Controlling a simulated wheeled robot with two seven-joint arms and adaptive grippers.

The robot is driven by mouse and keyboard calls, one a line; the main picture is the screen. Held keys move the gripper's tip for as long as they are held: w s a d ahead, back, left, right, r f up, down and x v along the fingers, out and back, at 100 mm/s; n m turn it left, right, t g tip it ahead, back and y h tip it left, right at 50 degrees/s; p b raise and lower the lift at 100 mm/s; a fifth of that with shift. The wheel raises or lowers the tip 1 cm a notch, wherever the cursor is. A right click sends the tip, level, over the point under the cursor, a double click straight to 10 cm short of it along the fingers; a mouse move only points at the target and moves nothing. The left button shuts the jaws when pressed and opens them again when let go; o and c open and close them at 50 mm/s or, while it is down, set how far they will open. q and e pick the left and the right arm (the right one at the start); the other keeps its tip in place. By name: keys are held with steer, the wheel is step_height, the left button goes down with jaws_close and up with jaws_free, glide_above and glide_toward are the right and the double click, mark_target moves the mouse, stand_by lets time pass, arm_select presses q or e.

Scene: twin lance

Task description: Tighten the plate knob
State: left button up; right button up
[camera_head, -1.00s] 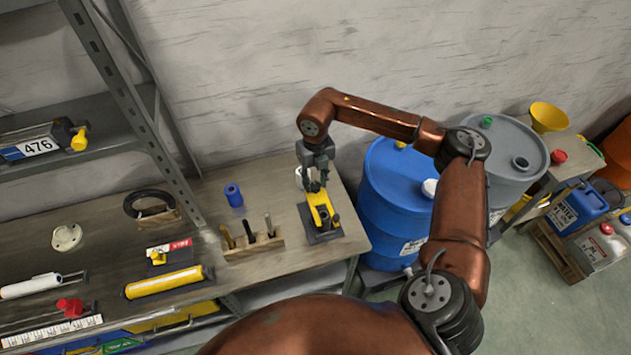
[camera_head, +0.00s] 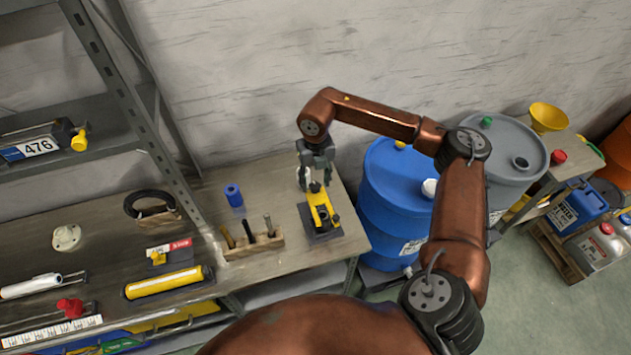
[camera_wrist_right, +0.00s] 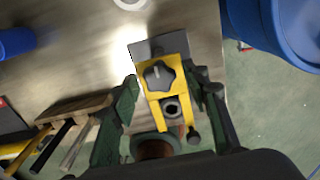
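A yellow fixture (camera_head: 321,209) on a dark base plate (camera_head: 325,236) stands near the right end of the workbench. Its black knob (camera_wrist_right: 159,75) sits on top of a yellow plate, with a pale line on its grip. A dark round hole and another small black knob (camera_wrist_right: 193,137) are nearer the wrist camera. My right gripper (camera_head: 315,180) is above the fixture, its fingers pointing down. In the right wrist view its fingers (camera_wrist_right: 160,80) are apart on either side of the knob, with visible gaps; it holds nothing. My left gripper is not in view.
A wooden block with upright tools (camera_head: 254,246) stands left of the fixture, and a blue cylinder (camera_head: 233,195) is behind it. A blue drum (camera_head: 388,215) stands just right of the bench. A metal shelf (camera_head: 120,100) rises at left.

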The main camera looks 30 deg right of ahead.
mark_target(316, 185)
stand_by(0.3)
step_height(316, 185, up, 12)
stand_by(0.5)
stand_by(0.3)
